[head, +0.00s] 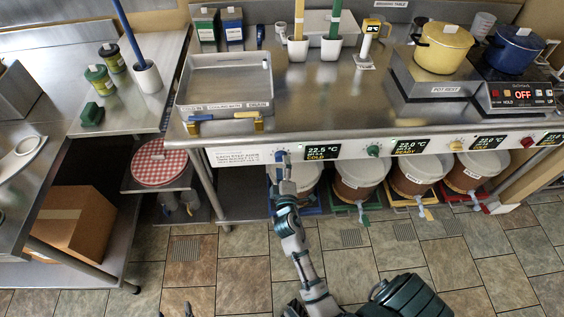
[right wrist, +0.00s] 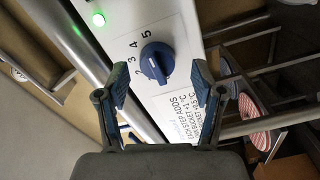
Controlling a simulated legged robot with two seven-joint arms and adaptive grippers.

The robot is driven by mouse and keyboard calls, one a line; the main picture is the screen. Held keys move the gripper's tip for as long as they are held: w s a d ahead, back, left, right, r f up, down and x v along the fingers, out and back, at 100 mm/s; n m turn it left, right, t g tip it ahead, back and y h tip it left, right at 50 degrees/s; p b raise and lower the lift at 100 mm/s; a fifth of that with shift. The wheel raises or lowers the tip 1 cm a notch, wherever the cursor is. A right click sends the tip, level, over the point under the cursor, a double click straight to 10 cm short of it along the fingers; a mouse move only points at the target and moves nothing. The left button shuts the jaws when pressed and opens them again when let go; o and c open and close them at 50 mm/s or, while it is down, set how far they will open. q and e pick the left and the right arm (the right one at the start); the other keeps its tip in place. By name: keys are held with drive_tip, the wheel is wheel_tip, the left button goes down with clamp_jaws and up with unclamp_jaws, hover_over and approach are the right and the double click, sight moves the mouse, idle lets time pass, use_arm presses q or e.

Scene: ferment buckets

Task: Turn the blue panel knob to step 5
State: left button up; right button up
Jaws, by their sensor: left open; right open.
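The blue knob (head: 281,156) is at the left end of the control panel on the table's front edge. In the right wrist view the blue knob (right wrist: 157,62) sits on a white plate with printed numbers, 5 at the upper end of the arc. I cannot clearly tell which number it points to. My right gripper (right wrist: 162,88) is open, its fingers spread on either side of the knob and apart from it. In the head view my right gripper (head: 285,163) is right in front of the knob. My left gripper (head: 175,309) shows only its open fingertips at the bottom edge.
The display beside the knob (head: 322,148) reads 22.5 °C and COLD. Green (head: 373,151) and yellow (head: 456,146) knobs lie further right. Buckets (head: 357,175) stand below the panel. A green lamp (right wrist: 98,19) glows near the knob. The tiled floor in front is clear.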

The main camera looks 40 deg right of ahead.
drive_tip(key=v, duration=0.5)
idle(0.3)
